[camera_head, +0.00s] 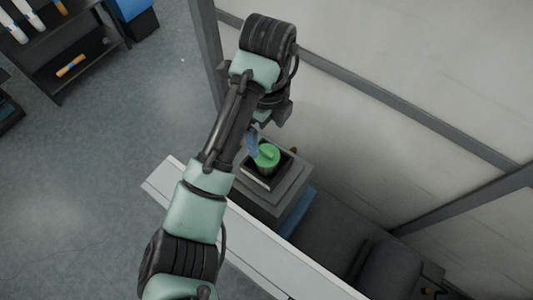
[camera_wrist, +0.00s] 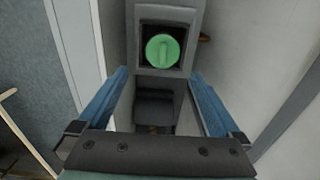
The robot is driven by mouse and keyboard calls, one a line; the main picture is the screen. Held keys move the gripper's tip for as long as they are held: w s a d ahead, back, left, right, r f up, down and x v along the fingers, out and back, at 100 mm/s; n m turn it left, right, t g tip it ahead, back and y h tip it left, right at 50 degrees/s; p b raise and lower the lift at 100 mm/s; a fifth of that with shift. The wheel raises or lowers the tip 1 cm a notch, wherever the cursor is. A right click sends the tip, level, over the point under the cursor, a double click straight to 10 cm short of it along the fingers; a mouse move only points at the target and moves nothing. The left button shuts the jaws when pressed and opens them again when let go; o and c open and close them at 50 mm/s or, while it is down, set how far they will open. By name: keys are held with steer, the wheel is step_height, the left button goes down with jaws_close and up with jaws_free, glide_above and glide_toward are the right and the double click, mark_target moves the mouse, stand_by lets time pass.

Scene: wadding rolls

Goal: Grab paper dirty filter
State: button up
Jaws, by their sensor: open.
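A green round piece (camera_head: 267,156) with a raised bar across its top sits in a dark square opening of a grey box-like housing (camera_head: 291,184). It also shows in the wrist view (camera_wrist: 162,50), upper middle. I cannot tell whether it is the paper filter itself or a cap over it; no paper surface is plain to see. My gripper (camera_wrist: 159,73) is open, its two blue fingers wide apart with nothing between them. The green piece appears beyond the fingertips, apart from them. In the head view one blue finger (camera_head: 252,142) shows just left of the green piece; my arm hides the rest.
A white ledge (camera_head: 262,246) runs along the front of the machine. A pale panel wall with grey frames (camera_head: 400,75) stands close behind the housing. A dark shelf (camera_head: 75,62) with an orange roll (camera_head: 70,66) is at upper left. The floor at left is clear.

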mark_target(267, 151)
step_height(267, 151, down, 6)
steer(key=shift+f, duration=0.1)
steer(key=shift+w+a+f+p, duration=0.15)
steer(key=shift+f+p, duration=0.45)
steer(key=shift+f, duration=0.75)
steer(key=shift+w+d+f+p, duration=0.1)
steer(key=shift+f+p, duration=0.5)
steer(key=shift+f, duration=0.7)
steer(key=c, duration=1.3)
